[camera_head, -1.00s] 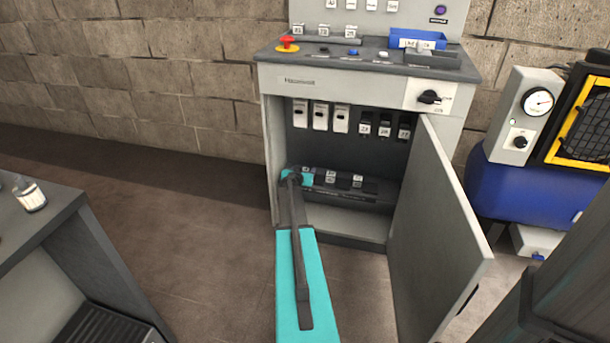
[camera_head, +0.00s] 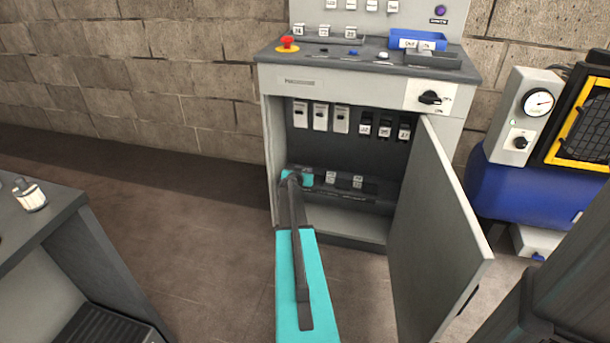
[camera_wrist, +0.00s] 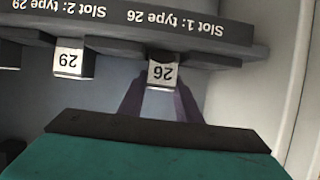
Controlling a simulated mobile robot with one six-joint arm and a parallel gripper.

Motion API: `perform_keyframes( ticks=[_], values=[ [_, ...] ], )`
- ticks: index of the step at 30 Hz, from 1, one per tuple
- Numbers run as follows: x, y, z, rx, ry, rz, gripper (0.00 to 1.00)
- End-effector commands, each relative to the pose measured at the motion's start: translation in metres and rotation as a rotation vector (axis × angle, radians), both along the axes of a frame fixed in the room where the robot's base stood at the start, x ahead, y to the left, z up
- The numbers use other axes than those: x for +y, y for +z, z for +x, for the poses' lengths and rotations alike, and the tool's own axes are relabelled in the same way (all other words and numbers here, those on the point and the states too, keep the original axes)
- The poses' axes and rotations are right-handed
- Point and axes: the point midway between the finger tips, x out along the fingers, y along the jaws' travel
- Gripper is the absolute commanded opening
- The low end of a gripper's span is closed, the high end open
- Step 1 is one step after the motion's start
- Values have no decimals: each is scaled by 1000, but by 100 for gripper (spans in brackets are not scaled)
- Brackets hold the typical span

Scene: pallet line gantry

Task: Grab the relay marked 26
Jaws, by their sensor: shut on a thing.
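The relay marked 26 (camera_wrist: 162,73) shows its white label upside down in the wrist view, beside the strip text "Slot 1: type 26". My gripper (camera_wrist: 160,95) is shut on it, with a dark finger on each side. In the head view my gripper (camera_head: 297,179) is inside the open cabinet at the left end of the low slot rail (camera_head: 345,192), and hides the relay there. I cannot tell whether the relay is still seated in its slot. The relay marked 29 (camera_wrist: 69,60) sits beside it, apart from my fingers.
The cabinet door (camera_head: 438,230) stands open on the right. The cabinet's side wall (camera_wrist: 300,90) is close to my gripper in the wrist view. Several relays (camera_head: 320,117) hang in an upper row. A blue bin (camera_head: 417,39) is on the cabinet top.

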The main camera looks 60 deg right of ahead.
Motion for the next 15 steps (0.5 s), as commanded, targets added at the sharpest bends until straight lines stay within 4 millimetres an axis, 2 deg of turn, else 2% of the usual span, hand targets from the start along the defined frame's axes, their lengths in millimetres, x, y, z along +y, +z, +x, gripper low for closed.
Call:
perform_keyframes(
  ticks=[8, 15],
  values=[
    [0, 5, 0, 0, 0, -1, 9],
    [0, 30, -1, -2, -1, -1, 9]
  ],
)
